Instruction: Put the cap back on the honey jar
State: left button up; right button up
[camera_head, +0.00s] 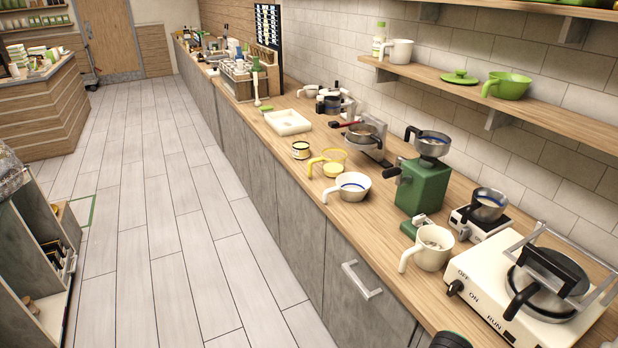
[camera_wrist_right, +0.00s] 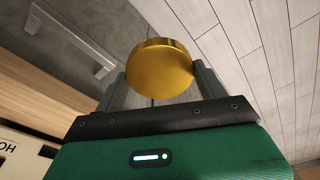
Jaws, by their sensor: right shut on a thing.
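A round gold cap (camera_wrist_right: 160,66) is held between the two grey fingers of my right gripper (camera_wrist_right: 162,78) in the right wrist view. The gripper is shut on its sides, and the cap's flat face is turned partly to the camera. In that view the floor and the counter front lie behind it, and no jar shows there. In the head view a small yellow-banded jar (camera_head: 300,150) stands upright on the wooden counter near its front edge. It may be the honey jar, but it is too small to be sure. My left gripper is not in view.
The long wooden counter holds a white tray (camera_head: 288,122), a white bowl with a handle (camera_head: 348,187), a green grinder (camera_head: 423,185), a cream mug (camera_head: 430,247) and a white hot-plate machine (camera_head: 500,285). A shelf (camera_head: 520,93) overhangs the back.

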aim_at(300, 142)
jog(key=i+j+z, duration=0.1)
jog(key=i+j, duration=0.2)
jog(key=i+j+z, duration=0.1)
jog(key=i+j, duration=0.25)
jog(key=i+j+z, duration=0.1)
jog(key=i+j, duration=0.2)
jog(key=i+j+z, duration=0.1)
jog(key=i+j, duration=0.15)
jog(key=j, duration=0.2)
jog(key=i+j+z, duration=0.1)
jog(key=i+j, duration=0.2)
jog(key=j, duration=0.15)
jog(key=i+j+z, duration=0.1)
jog(key=i+j, duration=0.15)
jog(key=j, duration=0.15)
jog(key=i+j+z, duration=0.1)
jog(key=i+j, duration=0.15)
jog(key=j, duration=0.2)
jog(key=i+j+z, duration=0.1)
jog(key=j, duration=0.4)
jog(key=i, duration=0.1)
